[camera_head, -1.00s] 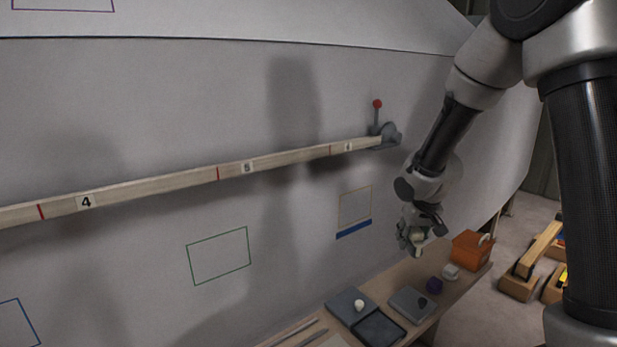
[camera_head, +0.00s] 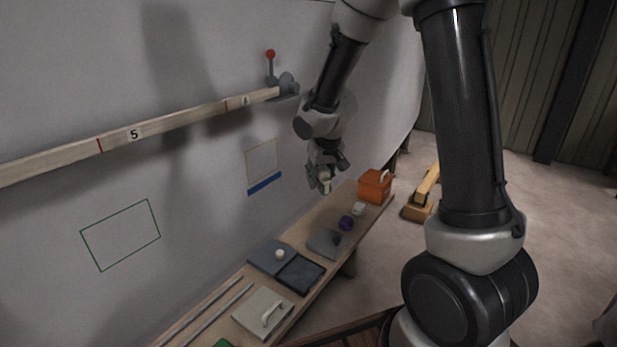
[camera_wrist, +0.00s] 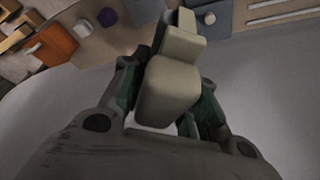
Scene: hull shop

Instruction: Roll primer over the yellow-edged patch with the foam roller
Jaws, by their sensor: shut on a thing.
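The yellow-edged patch (camera_head: 262,158) is a thin outlined rectangle on the pale hull wall, with a solid blue band (camera_head: 264,183) along its bottom. My gripper (camera_head: 322,180) is just right of the patch in the head view, above the far part of the bench and apart from the patch. It is shut on a cream-coloured blocky tool, which fills the middle of the wrist view (camera_wrist: 172,88) with a dark part behind it. Its working end is hidden, so I cannot tell whether it is the foam roller.
A wooden rail (camera_head: 180,116) crosses the hull above the patch, ending at a red-knobbed lever (camera_head: 270,55). The bench holds an orange box (camera_head: 375,186), a purple item (camera_head: 347,222), a dark tray (camera_head: 300,275) and a handled beige plate (camera_head: 258,318). Open floor lies right.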

